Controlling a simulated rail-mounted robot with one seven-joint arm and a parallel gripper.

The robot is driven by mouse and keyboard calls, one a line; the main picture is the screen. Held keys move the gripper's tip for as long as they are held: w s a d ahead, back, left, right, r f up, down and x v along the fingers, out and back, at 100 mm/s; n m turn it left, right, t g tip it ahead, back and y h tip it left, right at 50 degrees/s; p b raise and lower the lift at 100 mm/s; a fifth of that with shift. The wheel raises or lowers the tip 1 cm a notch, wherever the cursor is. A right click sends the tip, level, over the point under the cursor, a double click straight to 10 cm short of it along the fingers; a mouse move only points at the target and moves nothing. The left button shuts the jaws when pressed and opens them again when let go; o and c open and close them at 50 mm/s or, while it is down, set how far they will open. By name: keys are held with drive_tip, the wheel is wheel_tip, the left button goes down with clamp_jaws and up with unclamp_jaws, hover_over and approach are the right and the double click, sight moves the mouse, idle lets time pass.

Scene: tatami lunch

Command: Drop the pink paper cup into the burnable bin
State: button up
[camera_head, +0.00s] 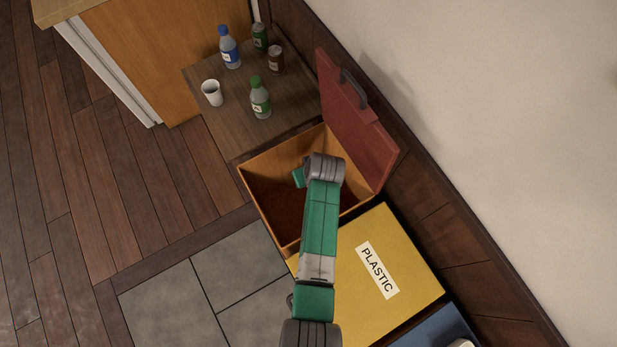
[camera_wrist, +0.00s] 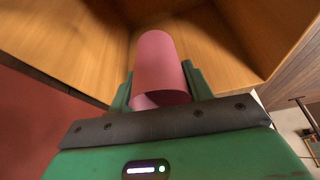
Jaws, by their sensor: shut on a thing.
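The pink paper cup (camera_wrist: 157,65) shows in the wrist view, between the two green fingers of my gripper (camera_wrist: 158,78). My gripper is shut on the cup, and wooden bin walls surround it in that view. In the head view, my gripper (camera_head: 298,178) is over the opening of a wooden bin (camera_head: 258,171), mostly hidden behind my wrist. The cup is hidden in the head view. The bin's red lid (camera_head: 350,120) with a dark handle stands open against the wall side. No label on this bin is visible, so I cannot read its type.
A yellow bin (camera_head: 410,270) marked PLASTIC sits beside the open bin, its top closed. A blue bin (camera_head: 435,330) is partly in view beyond it. A low wooden surface (camera_head: 235,125) behind holds a white cup (camera_head: 212,93), several bottles and a brown can (camera_head: 276,59).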

drive_tip(key=shift+f, duration=0.65)
drive_tip(key=shift+r, duration=0.1)
drive_tip(key=o, duration=1)
drive_tip(key=p+v, duration=0.3)
drive_tip(key=v, duration=0.5)
